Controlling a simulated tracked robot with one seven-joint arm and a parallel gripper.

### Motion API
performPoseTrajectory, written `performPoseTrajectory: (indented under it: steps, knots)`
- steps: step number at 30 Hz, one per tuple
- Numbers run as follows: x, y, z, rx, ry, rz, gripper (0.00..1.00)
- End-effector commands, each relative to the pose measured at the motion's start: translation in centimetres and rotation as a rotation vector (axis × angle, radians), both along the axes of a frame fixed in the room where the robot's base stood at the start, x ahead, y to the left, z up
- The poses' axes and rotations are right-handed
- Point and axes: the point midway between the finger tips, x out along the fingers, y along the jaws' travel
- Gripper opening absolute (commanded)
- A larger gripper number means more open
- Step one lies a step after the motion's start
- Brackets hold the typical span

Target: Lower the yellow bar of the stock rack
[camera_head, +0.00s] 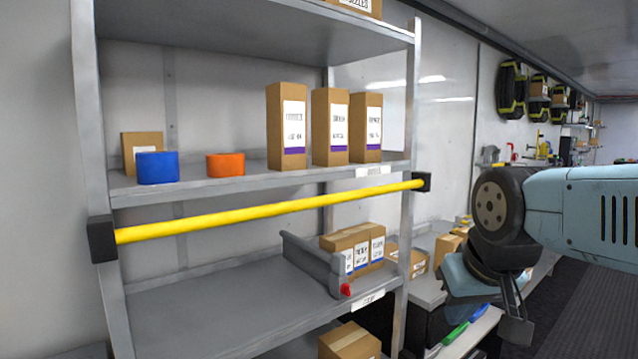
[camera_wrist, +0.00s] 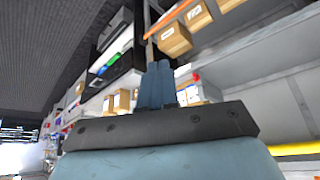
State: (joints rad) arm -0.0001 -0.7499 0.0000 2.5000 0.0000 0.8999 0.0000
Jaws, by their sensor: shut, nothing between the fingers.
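The yellow bar (camera_head: 270,209) runs across the front of the grey stock rack (camera_head: 88,150), just below its middle shelf. Its ends sit in black brackets, a left one (camera_head: 102,239) and a right one (camera_head: 421,182). Part of the yellow bar also shows at the right edge of the wrist view (camera_wrist: 297,149). My gripper (camera_head: 515,325) hangs to the right of the rack, apart from the bar and lower than it. In the wrist view its fingers (camera_wrist: 157,85) are together, shut and empty.
The middle shelf holds a blue roll (camera_head: 157,167), an orange roll (camera_head: 226,164) and several brown boxes (camera_head: 288,125). A grey divider (camera_head: 312,262) with a red tip and more boxes (camera_head: 352,245) stand on the lower shelf. A bench (camera_head: 425,285) lies behind my gripper. Dark floor is open at right.

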Motion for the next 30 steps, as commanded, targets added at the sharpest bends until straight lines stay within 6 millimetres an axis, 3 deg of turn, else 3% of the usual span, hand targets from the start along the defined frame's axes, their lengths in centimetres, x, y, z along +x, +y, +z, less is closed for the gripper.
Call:
performPoseTrajectory:
  steps: [8, 13, 20, 30]
  knots:
    - [0.0, 0.0, 0.1, 0.000, 0.000, 0.000, 0.00]
    - [1.5, 0.6, 2.2, -0.002, 0.015, 0.029, 0.00]
    - [7.1, 3.3, 10.0, -0.012, 0.079, 0.151, 0.00]
    - [15.9, 9.4, 20.9, -0.043, 0.188, 0.374, 0.00]
